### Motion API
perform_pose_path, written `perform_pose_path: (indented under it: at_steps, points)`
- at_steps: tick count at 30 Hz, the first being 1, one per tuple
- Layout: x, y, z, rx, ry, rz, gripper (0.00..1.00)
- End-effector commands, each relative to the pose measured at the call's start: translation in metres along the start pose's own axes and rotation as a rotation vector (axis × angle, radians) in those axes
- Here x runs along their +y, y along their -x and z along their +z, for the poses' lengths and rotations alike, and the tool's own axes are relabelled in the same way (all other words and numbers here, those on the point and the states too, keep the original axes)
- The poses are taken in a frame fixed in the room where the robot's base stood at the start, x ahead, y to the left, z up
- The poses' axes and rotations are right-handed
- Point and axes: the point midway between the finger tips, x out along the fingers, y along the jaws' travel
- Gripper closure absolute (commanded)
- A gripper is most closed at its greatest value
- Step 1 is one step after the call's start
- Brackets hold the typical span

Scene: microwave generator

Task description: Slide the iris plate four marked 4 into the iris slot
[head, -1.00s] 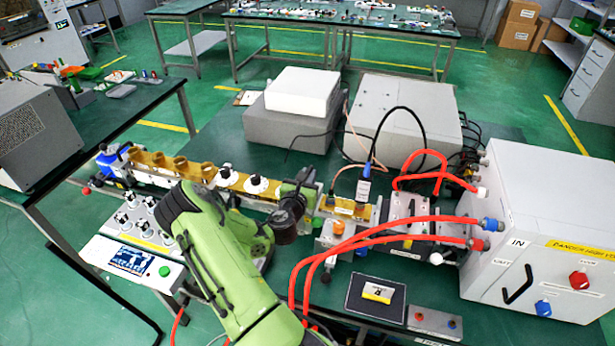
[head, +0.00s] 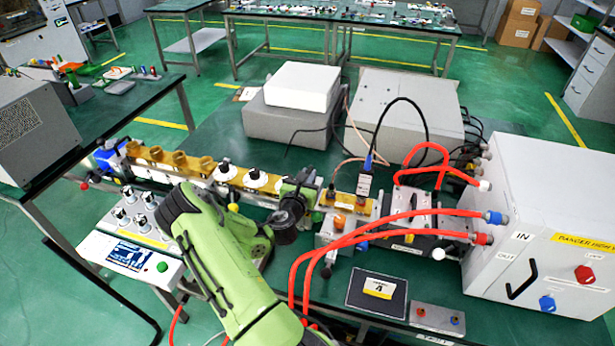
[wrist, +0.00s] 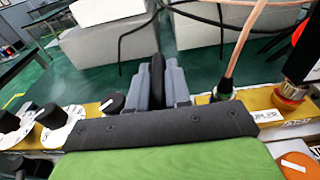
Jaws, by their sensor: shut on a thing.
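My gripper (head: 303,187) is over the brass waveguide line, between the black-knobbed sections and the coupler. In the wrist view my gripper (wrist: 157,88) has its grey fingers closed on a thin dark piece (wrist: 157,72), seemingly the grip of an iris plate. No number can be read on it. The lower part of this piece and the iris slot are hidden behind the gripper and its dark front edge. I cannot tell whether the plate is in the slot.
The brass coupler (head: 345,205) with an upright cable connector stands just right of my gripper. Red hoses (head: 345,240) loop in front. White-dialled brass sections (head: 255,180) stand left. Grey boxes (head: 290,128) stand behind.

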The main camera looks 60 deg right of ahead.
Motion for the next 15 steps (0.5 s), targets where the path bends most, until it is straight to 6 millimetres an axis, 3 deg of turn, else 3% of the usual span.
perform_pose_path:
  at_steps: [4,5,10,15]
  points:
    - [0.0000,-0.0007,-0.0035,-0.003,0.001,0.000,1.00]
    - [0.0000,-0.0006,-0.0032,-0.002,0.000,0.000,0.79]
    - [-0.0001,-0.0003,-0.0038,0.001,-0.001,0.000,0.53]
    - [-0.0002,-0.0002,-0.0049,0.003,-0.001,-0.001,0.52]
